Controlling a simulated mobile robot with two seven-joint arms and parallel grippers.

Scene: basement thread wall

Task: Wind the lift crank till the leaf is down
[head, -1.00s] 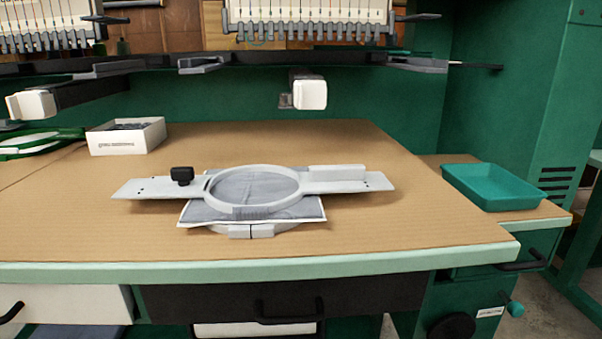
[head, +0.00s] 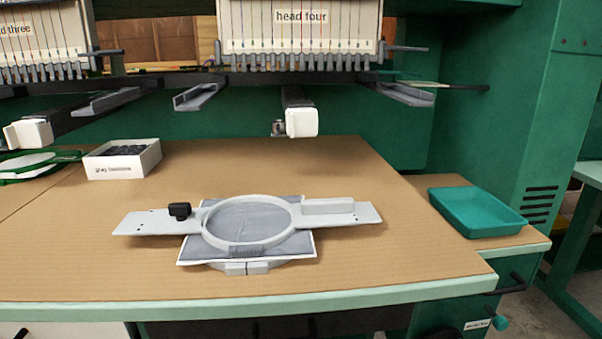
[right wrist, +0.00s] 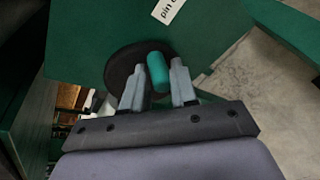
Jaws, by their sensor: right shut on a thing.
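In the right wrist view my right gripper (right wrist: 160,80) is shut on a green cylindrical crank grip (right wrist: 161,68). The grip stands in front of a round dark disc (right wrist: 125,68) on a green panel. A partly cut-off white label starting "pin" (right wrist: 172,8) is above it. The head view shows neither my right gripper nor my left one. The large brown-topped table (head: 400,240) appears level; I cannot tell from the pictures which surface is the leaf. A teal knob (head: 500,322) with a white label (head: 477,324) shows low at the right.
A grey hoop frame (head: 150,224) with grey cloth lies on the table. A white box (head: 125,163) stands at the back left. A teal tray (head: 475,212) sits on the right side shelf. Machine arms with white ends (head: 302,122) overhang the table's back.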

